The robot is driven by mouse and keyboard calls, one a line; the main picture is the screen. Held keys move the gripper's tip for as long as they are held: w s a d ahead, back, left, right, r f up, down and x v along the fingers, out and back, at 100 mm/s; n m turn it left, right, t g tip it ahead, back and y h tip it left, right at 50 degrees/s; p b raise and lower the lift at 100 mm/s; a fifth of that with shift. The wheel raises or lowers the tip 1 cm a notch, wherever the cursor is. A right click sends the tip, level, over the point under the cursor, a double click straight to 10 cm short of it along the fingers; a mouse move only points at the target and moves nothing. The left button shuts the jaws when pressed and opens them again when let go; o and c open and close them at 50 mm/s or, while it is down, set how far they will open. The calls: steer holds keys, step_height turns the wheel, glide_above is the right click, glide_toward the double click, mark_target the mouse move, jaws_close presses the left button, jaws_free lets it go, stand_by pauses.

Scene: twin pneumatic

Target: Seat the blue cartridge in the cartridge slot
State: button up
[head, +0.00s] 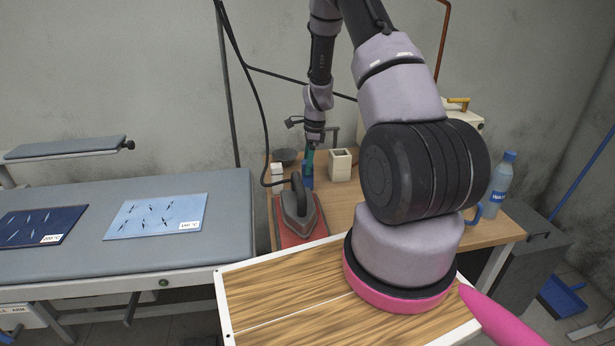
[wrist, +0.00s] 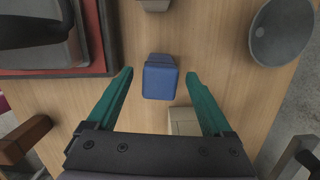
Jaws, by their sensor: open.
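The blue cartridge (wrist: 160,77) stands on the wooden table between the two teal fingers of my gripper (wrist: 158,76), with a gap on each side. My gripper is open and holds nothing. In the head view the blue cartridge (head: 308,183) shows just below my gripper (head: 309,160). A cream block with a dark opening on top, which looks like the cartridge slot (head: 340,165), stands just right of the cartridge. In the wrist view the cream block (wrist: 183,121) is partly hidden by my gripper's body. I cannot see into its opening there.
An iron (head: 299,212) on a red pad (head: 289,234) stands close in front of the cartridge. A grey bowl (head: 286,156) and a small white block (head: 277,172) are to the left. A water bottle (head: 501,180) stands at the right. A padded board (head: 110,225) with blue sheets lies left.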

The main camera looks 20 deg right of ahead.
steer(key=shift+f, duration=0.15)
jaws_close()
